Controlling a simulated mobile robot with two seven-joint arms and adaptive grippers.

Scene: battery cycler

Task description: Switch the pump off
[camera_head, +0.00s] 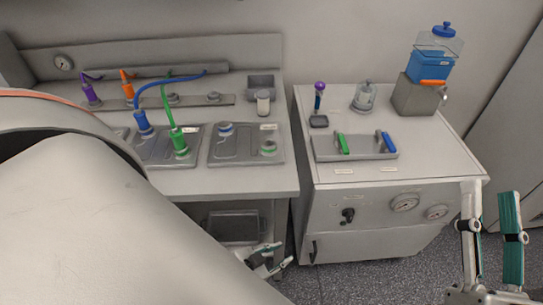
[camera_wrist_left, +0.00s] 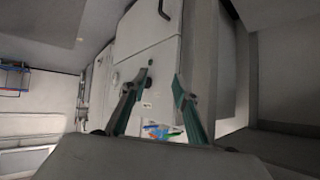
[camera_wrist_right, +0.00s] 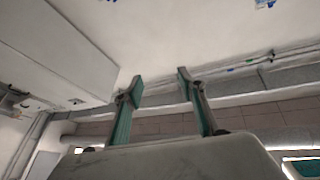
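The pump cabinet (camera_head: 375,245) is the grey unit right of the bench. I cannot read the knob's setting. My left gripper (camera_head: 281,256) is low in front of the gap between bench and cabinet, left of and below the knob, apart from it. In the left wrist view its fingers (camera_wrist_left: 163,80) are spread and empty, with a pale cabinet front beyond. My right gripper (camera_head: 492,192) is raised at the right, fingers apart and empty, also in the right wrist view (camera_wrist_right: 159,82).
A black handle (camera_head: 314,249) is on the cabinet's lower front. On top stand a tray (camera_head: 355,155) with green and blue handles, a glass vessel (camera_head: 364,95) and a blue container (camera_head: 430,67). The bench (camera_head: 230,180) holds hoses and plates. My left arm covers the lower left.

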